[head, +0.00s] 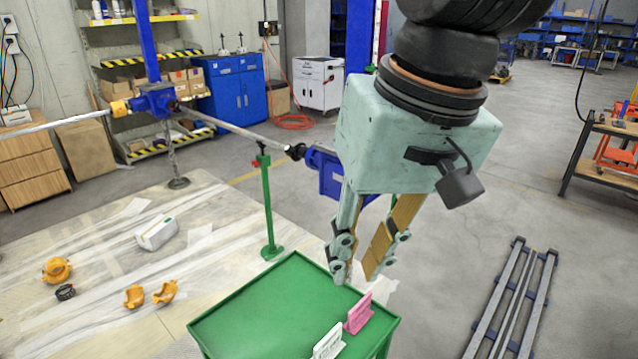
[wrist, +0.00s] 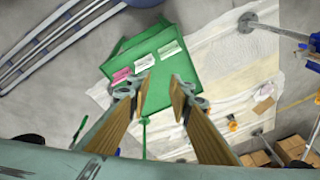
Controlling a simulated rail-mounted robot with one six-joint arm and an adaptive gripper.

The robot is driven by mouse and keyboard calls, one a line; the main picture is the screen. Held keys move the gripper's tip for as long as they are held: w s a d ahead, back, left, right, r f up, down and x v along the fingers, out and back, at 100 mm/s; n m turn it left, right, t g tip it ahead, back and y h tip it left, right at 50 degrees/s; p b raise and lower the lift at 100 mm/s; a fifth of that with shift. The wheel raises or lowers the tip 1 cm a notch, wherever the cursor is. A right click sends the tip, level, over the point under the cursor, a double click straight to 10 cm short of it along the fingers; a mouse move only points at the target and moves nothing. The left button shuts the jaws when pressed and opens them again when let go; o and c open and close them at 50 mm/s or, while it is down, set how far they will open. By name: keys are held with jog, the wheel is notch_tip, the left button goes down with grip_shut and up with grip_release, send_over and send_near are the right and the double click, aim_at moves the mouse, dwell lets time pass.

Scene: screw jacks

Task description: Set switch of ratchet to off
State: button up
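I cannot make out a ratchet or its switch in either view. My gripper (head: 356,272) hangs above the far right part of a green table (head: 262,305), pointing down. Its two fingers are apart with nothing between them. A pink label stand (head: 358,314) and a white label stand (head: 328,344) are on the table. The wrist view shows a second white label stand (wrist: 169,48). No tool shows on the visible tabletop.
A blue screw jack (head: 155,100) stands at the back left, joined by shafts to a blue unit (head: 325,172) partly behind my gripper. A green support post (head: 267,210) stands behind the table. Orange parts (head: 165,292) lie on the floor. Blue rails (head: 515,300) lie to the right.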

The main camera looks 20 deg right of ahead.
jog(key=w+d+f+m+g+y+p, duration=0.1)
jog(key=w+d+m+y, duration=0.3)
jog(key=w, duration=0.8)
jog(key=w+f+m+g+y+p, duration=0.1)
jog(key=w+m+y+p, duration=0.1)
jog(key=w+m, duration=0.65)
jog(key=w+d+f+m+t+y+p, duration=0.15)
jog(key=w+d+f, duration=0.25)
jog(key=w+d, duration=0.4)
jog(key=w+d+f+m+t+y+p, duration=0.1)
jog(key=w+d+f+m+t+y, duration=0.2)
jog(key=w+d, duration=0.6)
jog(key=w+d+f+m+t+p, duration=0.15)
jog(key=w+d+f+m, duration=0.25)
jog(key=d+f, duration=0.4)
jog(key=w+d+f+m+t, duration=0.35)
jog(key=w+d+f, duration=0.2)
jog(key=d, duration=0.55)
jog(key=s+d+f+m+t+h+p, duration=0.1)
jog(key=s+d+f+m+t+h, duration=0.1)
jog(key=d+f, duration=0.6)
jog(key=s+d+f+m+t+h, duration=0.2)
jog(key=s+d+f+m+t, duration=0.1)
jog(key=d+f+m, duration=0.4)
jog(key=d+f+t, duration=0.1)
jog(key=d+f, duration=0.1)
jog(key=d, duration=0.2)
jog(key=shift+s+d+f+p, duration=0.2)
jog(key=shift+s+d+p, duration=0.1)
jog(key=shift+p, duration=0.1)
